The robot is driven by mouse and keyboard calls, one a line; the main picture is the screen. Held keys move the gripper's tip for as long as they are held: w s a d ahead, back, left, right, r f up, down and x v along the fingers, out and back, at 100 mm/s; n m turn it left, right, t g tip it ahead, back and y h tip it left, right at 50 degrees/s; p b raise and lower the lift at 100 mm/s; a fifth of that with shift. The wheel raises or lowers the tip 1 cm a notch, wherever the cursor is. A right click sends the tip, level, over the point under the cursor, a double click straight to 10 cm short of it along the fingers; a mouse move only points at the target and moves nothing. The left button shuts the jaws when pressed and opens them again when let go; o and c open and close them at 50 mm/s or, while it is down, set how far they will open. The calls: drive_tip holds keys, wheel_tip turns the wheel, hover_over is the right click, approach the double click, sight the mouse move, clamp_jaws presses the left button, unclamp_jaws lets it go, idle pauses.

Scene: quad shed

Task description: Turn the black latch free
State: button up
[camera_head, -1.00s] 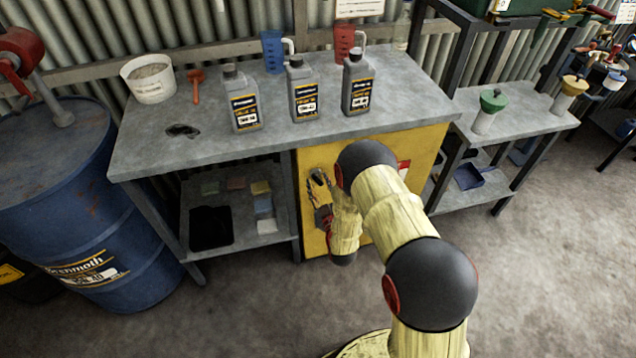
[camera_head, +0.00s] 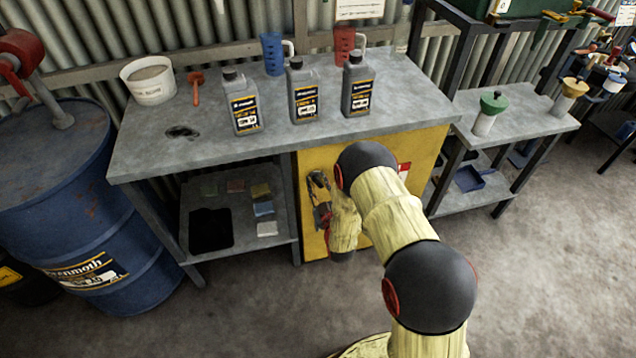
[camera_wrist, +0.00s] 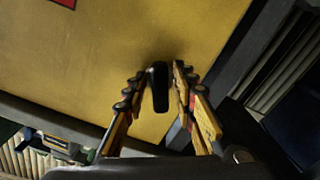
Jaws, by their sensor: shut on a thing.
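The black latch (camera_wrist: 160,88) is a short dark bar on the yellow cabinet door (camera_wrist: 110,60) in the wrist view. It lies between the two fingers of my gripper (camera_wrist: 158,92), which are shut on it. In the head view the yellow door (camera_head: 372,185) is under the right part of the bench, and my gripper (camera_head: 318,192) is at its left side. My wrist and fingers cover the latch there, so its angle is hard to tell from that view. The door looks closed.
The grey bench top (camera_head: 215,150) above carries several bottles, a white bucket (camera_head: 148,82) and jugs. An open shelf (camera_head: 275,240) with small blocks is left of the door. A blue drum (camera_head: 60,200) stands at far left.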

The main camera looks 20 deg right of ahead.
drive_tip(key=shift+a+m+b, duration=0.1)
drive_tip(key=shift+m+b, duration=0.7)
drive_tip(key=shift+m, duration=2)
clamp_jaws()
drive_tip(key=o, duration=0.8)
unclamp_jaws()
drive_tip(key=shift+r, duration=0.1)
drive_tip(key=s, duration=1.2)
